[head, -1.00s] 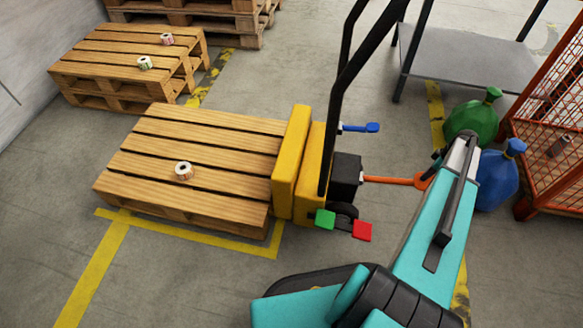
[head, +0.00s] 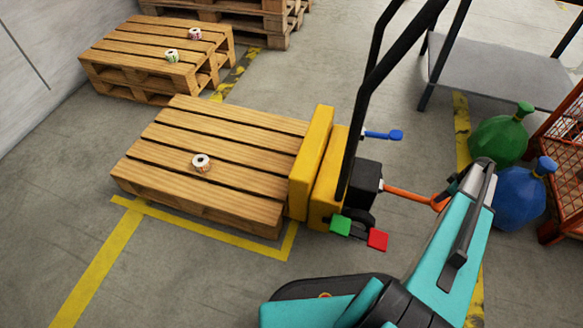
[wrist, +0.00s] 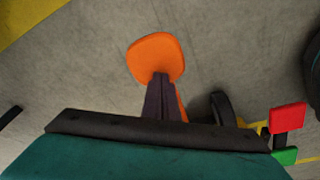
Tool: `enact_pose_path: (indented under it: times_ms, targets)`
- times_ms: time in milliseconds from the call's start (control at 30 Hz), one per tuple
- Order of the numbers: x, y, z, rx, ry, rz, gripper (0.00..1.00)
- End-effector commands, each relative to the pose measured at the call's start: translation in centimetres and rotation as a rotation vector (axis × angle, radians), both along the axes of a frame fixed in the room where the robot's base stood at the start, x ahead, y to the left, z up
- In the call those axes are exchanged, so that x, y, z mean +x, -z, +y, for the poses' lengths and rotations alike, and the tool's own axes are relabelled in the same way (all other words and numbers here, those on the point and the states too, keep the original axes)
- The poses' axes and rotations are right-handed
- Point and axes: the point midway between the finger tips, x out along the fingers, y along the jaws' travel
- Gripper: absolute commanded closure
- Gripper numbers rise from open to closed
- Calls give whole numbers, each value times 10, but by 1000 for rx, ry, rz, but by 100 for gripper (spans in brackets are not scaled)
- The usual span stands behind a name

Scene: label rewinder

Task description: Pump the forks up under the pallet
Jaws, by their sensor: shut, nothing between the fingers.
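A wooden pallet (head: 235,138) lies on the floor, with a white label roll (head: 201,163) on top. A yellow lifter with a black mast (head: 375,90) stands at its right end; any forks under the pallet are hidden. An orange pump lever (head: 408,195) sticks out to the right from the lifter's black box (head: 366,184) and slopes down. Its flat orange pad (wrist: 156,55) shows in the wrist view. My gripper (wrist: 160,80) is shut and empty, its dark fingertips overlapping the pad's near edge. I cannot tell whether they touch. In the head view my arm partly hides the pad.
A green pedal (head: 340,226) and a red pedal (head: 377,239) sit low on the lifter, and a blue lever (head: 385,135) sits higher. Green (head: 498,139) and blue (head: 522,194) sacks and an orange cage (head: 565,150) crowd the right. Floor is clear at lower left.

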Motion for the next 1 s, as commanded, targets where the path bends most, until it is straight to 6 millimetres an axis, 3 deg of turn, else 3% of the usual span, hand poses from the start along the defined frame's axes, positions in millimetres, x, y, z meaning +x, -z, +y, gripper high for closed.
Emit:
enact_pose_path:
  times_ms: [700,1000]
  targets:
    - [0,-109,-2,-5,1,-1,100]
    - [0,-119,-2,-3,2,-1,100]
